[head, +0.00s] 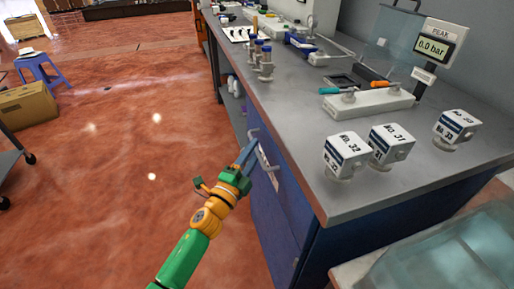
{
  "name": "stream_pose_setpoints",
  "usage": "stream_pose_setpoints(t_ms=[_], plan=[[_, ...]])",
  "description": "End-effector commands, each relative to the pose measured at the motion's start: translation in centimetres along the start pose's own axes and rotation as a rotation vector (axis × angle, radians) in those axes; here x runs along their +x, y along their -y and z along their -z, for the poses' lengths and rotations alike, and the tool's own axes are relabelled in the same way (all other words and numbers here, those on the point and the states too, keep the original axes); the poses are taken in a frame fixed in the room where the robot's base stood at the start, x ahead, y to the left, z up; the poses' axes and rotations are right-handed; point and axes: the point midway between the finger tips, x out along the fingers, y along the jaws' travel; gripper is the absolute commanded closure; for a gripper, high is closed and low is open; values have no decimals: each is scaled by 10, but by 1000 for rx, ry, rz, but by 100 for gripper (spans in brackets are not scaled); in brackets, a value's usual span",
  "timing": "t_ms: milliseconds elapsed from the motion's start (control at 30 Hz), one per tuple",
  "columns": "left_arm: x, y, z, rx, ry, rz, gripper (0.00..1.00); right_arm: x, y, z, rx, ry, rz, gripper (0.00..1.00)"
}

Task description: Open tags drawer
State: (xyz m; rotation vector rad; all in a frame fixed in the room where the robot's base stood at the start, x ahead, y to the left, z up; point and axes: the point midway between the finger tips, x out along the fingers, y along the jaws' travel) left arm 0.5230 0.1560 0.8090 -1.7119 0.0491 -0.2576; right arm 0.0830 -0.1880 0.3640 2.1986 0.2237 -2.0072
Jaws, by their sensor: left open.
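The blue cabinet under the grey bench has a front drawer face (279,197), which I take to be the tags drawer; no readable label shows on it. A pale handle (269,168) stands out from this face near its top. My left gripper (249,146), on a green and orange arm, is open right beside the handle. Its fingers overlap the handle in the head view, and I cannot tell whether they touch it. The drawer looks shut, its face level with the cabinet. My right gripper is not in view.
White tag blocks (347,155) marked with numbers stand on the bench (300,130) near its front corner. A white base with coloured handles (367,103) and a pressure display (438,44) stand behind. A glassy container (440,255) is at lower right.

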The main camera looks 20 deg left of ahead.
Motion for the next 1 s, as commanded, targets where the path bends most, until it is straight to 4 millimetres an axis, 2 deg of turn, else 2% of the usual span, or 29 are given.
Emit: stream_pose_setpoints(t_ms=[133,400,433,500,600,1000], plan=[[13,0,0,-1,0,0,55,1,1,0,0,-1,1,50],[16,0,0,-1,1,-1,55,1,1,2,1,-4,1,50],[16,0,0,-1,1,-1,58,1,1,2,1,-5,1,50],[16,-1,0,-1,1,-1,77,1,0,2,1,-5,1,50],[15,-1,0,-1,1,-1,100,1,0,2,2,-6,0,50],[15,-1,0,-1,1,-2,100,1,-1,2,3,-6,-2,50]])
